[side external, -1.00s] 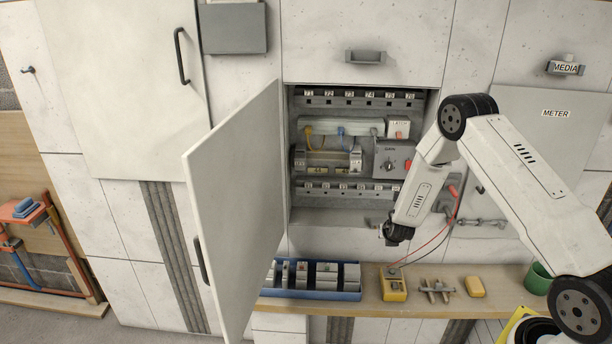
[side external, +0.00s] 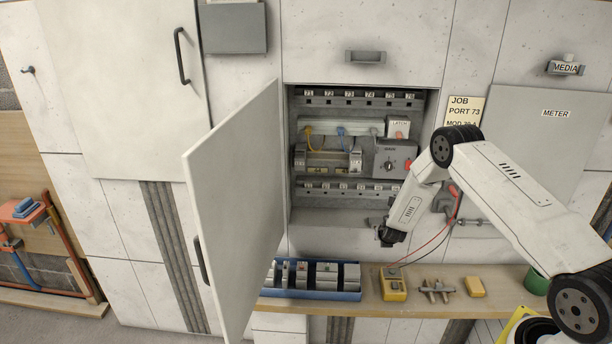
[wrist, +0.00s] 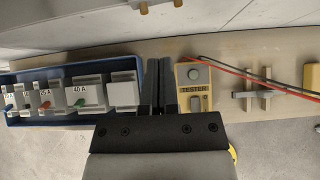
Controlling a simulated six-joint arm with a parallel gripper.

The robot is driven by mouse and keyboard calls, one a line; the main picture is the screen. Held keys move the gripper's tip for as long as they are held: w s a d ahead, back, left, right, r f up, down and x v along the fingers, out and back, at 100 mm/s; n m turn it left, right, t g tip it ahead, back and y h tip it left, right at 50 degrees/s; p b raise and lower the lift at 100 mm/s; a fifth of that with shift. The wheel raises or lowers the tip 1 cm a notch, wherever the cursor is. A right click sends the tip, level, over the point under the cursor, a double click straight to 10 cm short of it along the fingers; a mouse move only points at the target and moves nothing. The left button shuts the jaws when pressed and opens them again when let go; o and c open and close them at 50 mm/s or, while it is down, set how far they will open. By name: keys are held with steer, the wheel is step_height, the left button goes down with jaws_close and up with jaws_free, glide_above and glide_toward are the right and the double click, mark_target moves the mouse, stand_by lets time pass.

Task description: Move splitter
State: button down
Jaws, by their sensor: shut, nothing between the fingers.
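No part is labelled as a splitter, so I cannot tell for certain which one it is. In the open cabinet, a pale strip (side external: 338,127) with yellow and blue leads sits above a row of modules (side external: 328,162) and a grey box with a dial (side external: 394,158). My gripper (side external: 386,240) is below the cabinet opening, above the bench and apart from these parts. In the wrist view my gripper (wrist: 158,88) points down between the blue tray and the yellow tester, with its fingers together and empty.
A blue tray (wrist: 55,120) holds several modules, some with amp labels. A yellow tester (wrist: 195,88) with red and black leads stands beside it. Metal pieces (side external: 436,290) and a yellow block (side external: 475,286) lie to the right. The open cabinet door (side external: 235,210) stands at left. A job card (side external: 464,111) reads PORT 73.

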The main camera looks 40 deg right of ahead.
mark_target(379, 220)
steer(key=shift+w+d+f, duration=0.25)
steer(key=shift+w+d, duration=0.4)
steer(key=shift+w+d+f, duration=0.3)
steer(key=shift+w+d, duration=0.35)
steer(key=shift+w+d+f, duration=0.25)
steer(key=shift+w+d, duration=0.4)
steer(key=shift+w+d, duration=1.75)
steer(key=shift+s+a, duration=0.2)
steer(key=shift+s, duration=0.05)
steer(key=s+a+f+v, duration=0.1)
steer(key=v, duration=1.1)
steer(key=shift+s+a+f, duration=0.15)
steer(key=shift+s+a, duration=0.05)
steer(key=shift+a, duration=0.05)
